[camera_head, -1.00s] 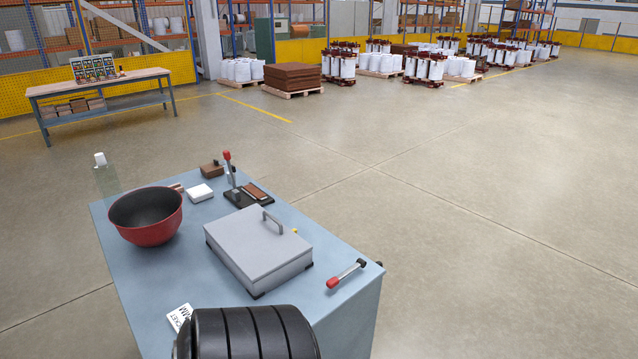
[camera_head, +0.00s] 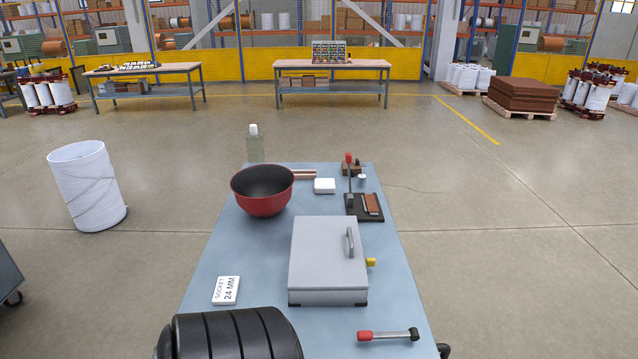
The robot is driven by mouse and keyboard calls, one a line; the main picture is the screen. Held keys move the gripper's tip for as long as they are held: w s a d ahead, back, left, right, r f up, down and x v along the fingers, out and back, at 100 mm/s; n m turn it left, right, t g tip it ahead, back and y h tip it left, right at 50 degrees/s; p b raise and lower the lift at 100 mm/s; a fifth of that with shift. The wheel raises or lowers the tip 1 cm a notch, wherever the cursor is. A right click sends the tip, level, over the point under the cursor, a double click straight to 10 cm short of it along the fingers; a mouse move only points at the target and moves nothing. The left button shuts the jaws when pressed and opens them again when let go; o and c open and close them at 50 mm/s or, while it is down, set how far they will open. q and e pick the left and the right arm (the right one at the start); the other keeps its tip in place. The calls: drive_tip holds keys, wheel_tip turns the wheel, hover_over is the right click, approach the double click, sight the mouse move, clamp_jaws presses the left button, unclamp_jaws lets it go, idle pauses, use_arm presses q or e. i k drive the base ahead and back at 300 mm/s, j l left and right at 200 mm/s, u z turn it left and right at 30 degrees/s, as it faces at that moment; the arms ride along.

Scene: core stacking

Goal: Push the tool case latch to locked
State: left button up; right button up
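The grey tool case (camera_head: 318,262) lies closed on the blue workbench (camera_head: 250,240), with a curved handle (camera_head: 350,242) near the right side of its lid. A small yellow latch (camera_head: 371,262) sticks out from the case's right side; its exact position is too small to tell.
A red bowl (camera_head: 262,204), a clear bottle (camera_head: 254,146), a white box (camera_head: 324,186) and a black lever tool (camera_head: 370,207) stand behind the case. A socket card (camera_head: 226,290), a black ribbed object (camera_head: 228,335) and a red-handled tool (camera_head: 388,335) lie nearer. Floor is open to the right.

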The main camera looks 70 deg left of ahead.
sight(369, 261)
drive_tip(key=i+u, duration=0.2)
drive_tip(key=u, duration=0.3)
drive_tip(key=i+l+u, duration=0.1)
drive_tip(key=u, duration=0.4)
drive_tip(key=i+l+u, duration=0.25)
drive_tip(key=u, duration=0.25)
drive_tip(key=i+l+u, duration=0.2)
drive_tip(key=u, duration=0.25)
drive_tip(key=i+l+u, duration=0.1)
drive_tip(key=l+u, duration=0.25)
drive_tip(key=u, duration=0.15)
drive_tip(key=i+l+u, duration=0.1)
drive_tip(key=l+u, duration=0.2)
